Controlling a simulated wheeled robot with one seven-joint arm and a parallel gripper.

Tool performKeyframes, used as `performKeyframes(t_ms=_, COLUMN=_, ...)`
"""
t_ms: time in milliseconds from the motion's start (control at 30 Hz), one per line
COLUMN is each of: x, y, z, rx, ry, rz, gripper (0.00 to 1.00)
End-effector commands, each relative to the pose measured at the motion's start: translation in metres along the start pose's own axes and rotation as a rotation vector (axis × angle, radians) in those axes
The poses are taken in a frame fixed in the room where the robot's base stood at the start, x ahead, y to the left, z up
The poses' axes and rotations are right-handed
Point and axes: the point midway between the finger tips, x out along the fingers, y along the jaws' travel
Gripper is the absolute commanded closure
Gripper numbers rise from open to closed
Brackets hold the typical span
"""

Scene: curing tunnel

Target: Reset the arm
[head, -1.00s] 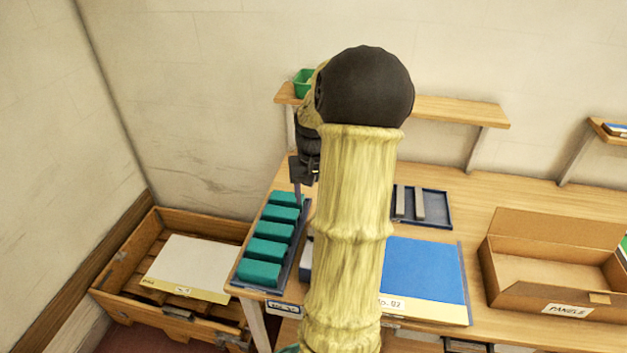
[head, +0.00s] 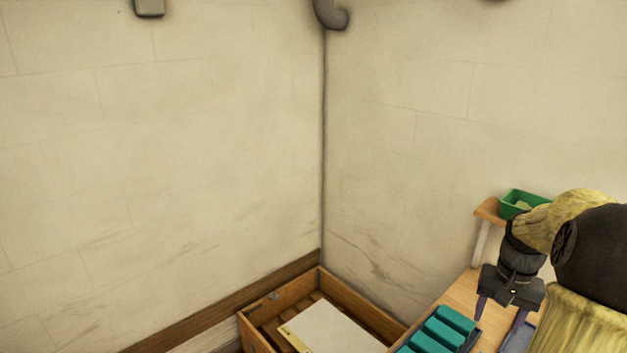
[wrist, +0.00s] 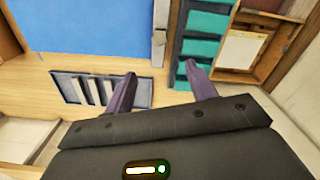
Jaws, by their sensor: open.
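My gripper (head: 500,312) is at the right of the head view, fingers pointing down, open and empty. Its two dark fingers also show apart in the wrist view (wrist: 160,75), with nothing between them. In the head view it hangs near the back end of a row of teal blocks (head: 443,332) on the bench; the wrist view shows these blocks (wrist: 202,22) beyond the right finger. My arm covers part of the bench at the lower right.
A wooden crate (head: 262,336) holding a pale panel (head: 330,335) stands in the wall corner. A green bin (head: 522,203) sits on a wall shelf (head: 488,210). The wrist view shows a blue panel (wrist: 90,25) and a dark tray with grey bars (wrist: 68,88).

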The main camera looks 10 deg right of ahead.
Motion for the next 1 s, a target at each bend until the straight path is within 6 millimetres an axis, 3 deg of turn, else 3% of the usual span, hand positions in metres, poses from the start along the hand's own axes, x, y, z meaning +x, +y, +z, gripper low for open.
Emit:
performKeyframes(t_ms=167, x=0.006, y=-0.035, z=0.013, rx=-0.078, ry=0.016, rz=0.005, gripper=0.44)
performKeyframes(t_ms=267, x=0.012, y=-0.067, z=0.028, rx=-0.150, ry=0.036, rz=0.007, gripper=0.44)
performKeyframes(t_ms=400, x=0.022, y=-0.109, z=0.056, rx=-0.258, ry=0.068, rz=0.005, gripper=0.44)
performKeyframes(t_ms=600, x=0.034, y=-0.157, z=0.103, rx=-0.400, ry=0.116, rz=-0.009, gripper=0.44)
performKeyframes(t_ms=800, x=0.046, y=-0.189, z=0.156, rx=-0.537, ry=0.164, rz=-0.035, gripper=0.44)
performKeyframes(t_ms=1000, x=0.056, y=-0.206, z=0.205, rx=-0.653, ry=0.205, rz=-0.069, gripper=0.44)
